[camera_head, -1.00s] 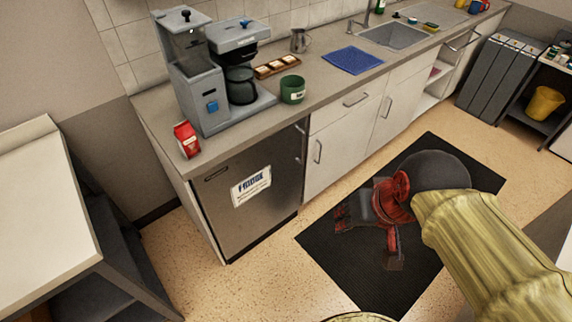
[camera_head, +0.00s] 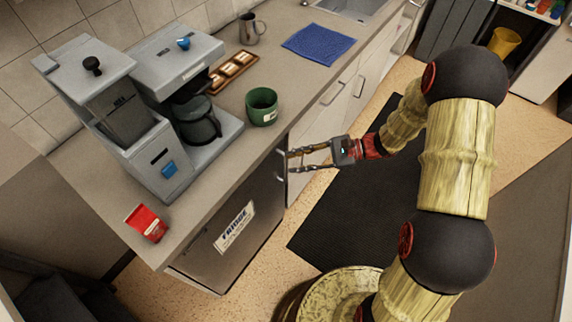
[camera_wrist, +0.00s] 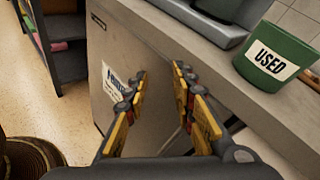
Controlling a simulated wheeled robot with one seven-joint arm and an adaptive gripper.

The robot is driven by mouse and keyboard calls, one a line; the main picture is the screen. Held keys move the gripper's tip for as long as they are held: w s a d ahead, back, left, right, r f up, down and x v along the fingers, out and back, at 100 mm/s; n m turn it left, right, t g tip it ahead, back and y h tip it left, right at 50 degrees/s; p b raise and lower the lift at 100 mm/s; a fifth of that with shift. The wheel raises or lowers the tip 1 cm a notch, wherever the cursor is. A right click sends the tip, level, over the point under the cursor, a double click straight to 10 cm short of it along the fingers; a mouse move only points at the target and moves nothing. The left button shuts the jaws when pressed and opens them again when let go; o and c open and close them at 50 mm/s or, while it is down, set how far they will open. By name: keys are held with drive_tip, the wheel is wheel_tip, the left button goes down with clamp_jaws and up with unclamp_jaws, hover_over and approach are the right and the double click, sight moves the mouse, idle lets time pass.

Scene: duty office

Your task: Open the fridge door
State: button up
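The fridge (camera_head: 215,255) is a grey metal unit under the counter, with a white "FRIDGE" label (camera_head: 236,227) on its door. The door looks shut. Its handle, near the door's right edge, is mostly hidden by my fingers. My gripper (camera_head: 290,160) is at that right edge, with its two fingers apart and pointing at the door. In the wrist view, my gripper (camera_wrist: 160,75) is open, with the bare door front (camera_wrist: 150,45) showing between the fingertips. I cannot tell whether the fingers touch the door or straddle the handle.
On the counter (camera_head: 265,85) above stand a coffee machine (camera_head: 150,150), a red packet (camera_head: 147,222), a green "USED" mug (camera_head: 262,107), a wooden tray (camera_head: 233,71) and a blue mat (camera_head: 318,44). A dark floor mat (camera_head: 350,215) lies before the cabinets. White drawers (camera_head: 335,100) adjoin the fridge.

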drive_tip(key=w+d+f+m+t+y, duration=0.1)
drive_tip(key=w+f+m+t+y, duration=0.2)
drive_tip(key=f, duration=0.4)
drive_tip(key=m+t+h, duration=0.2)
drive_tip(key=m+t, duration=0.3)
drive_tip(key=m, duration=0.2)
approach(286, 166)
drive_tip(key=w+a+f, duration=0.1)
drive_tip(key=w+a, duration=0.1)
drive_tip(key=a, duration=0.1)
drive_tip(key=b+x, duration=0.1)
drive_tip(key=x, duration=0.5)
drive_tip(key=shift+w+a+r, duration=0.1)
drive_tip(key=shift+w+a, duration=0.15)
drive_tip(key=shift+a, duration=0.1)
drive_tip(key=shift+c, duration=0.8)
drive_tip(key=c, duration=0.4)
clamp_jaws()
